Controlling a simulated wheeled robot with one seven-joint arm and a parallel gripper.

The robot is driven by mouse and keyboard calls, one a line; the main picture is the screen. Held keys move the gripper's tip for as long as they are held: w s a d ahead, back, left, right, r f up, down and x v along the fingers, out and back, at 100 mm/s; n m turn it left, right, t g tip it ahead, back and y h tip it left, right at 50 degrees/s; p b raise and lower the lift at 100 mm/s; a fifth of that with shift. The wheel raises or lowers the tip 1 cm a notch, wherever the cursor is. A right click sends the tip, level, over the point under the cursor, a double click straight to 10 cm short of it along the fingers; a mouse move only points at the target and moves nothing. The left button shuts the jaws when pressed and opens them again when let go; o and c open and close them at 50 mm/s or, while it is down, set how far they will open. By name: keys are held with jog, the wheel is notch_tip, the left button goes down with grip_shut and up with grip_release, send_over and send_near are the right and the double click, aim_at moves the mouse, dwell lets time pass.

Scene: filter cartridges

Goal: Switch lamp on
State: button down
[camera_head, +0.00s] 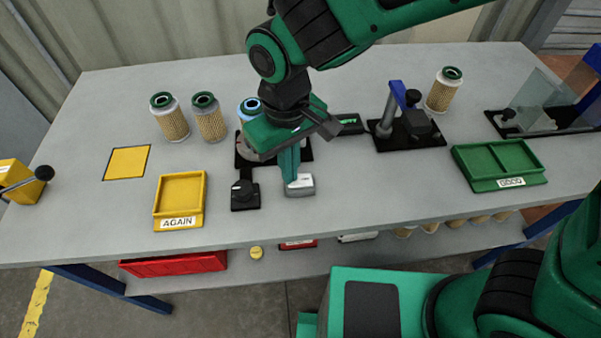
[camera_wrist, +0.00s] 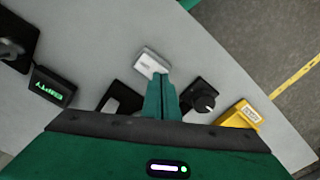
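My gripper (camera_head: 290,178) points down over the middle of the table, its two green fingers together with nothing visible between them. It also shows in the wrist view (camera_wrist: 160,80). A small pale grey box with a white label (camera_head: 301,186) lies right at the fingertips, also in the wrist view (camera_wrist: 151,63); I cannot tell whether they touch. A black box with a round knob (camera_head: 244,195) stands just left of it, also in the wrist view (camera_wrist: 199,96). A black base (camera_head: 300,153) behind is partly hidden by my gripper. I cannot tell which part is the lamp.
A blue-topped cartridge (camera_head: 249,107) stands behind my gripper, partly hidden. Two green-topped cartridges (camera_head: 170,117) stand left of it. A small display with green letters (camera_head: 349,124) and a blue-handled black fixture (camera_head: 402,128) are right. A yellow tray (camera_head: 180,200) and green tray (camera_head: 498,165) flank the area.

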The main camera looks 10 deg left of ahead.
dwell(0.4)
notch_tip(320, 180, up, 7)
dwell(0.9)
jog(key=shift+s+f, duration=0.1)
dwell(0.4)
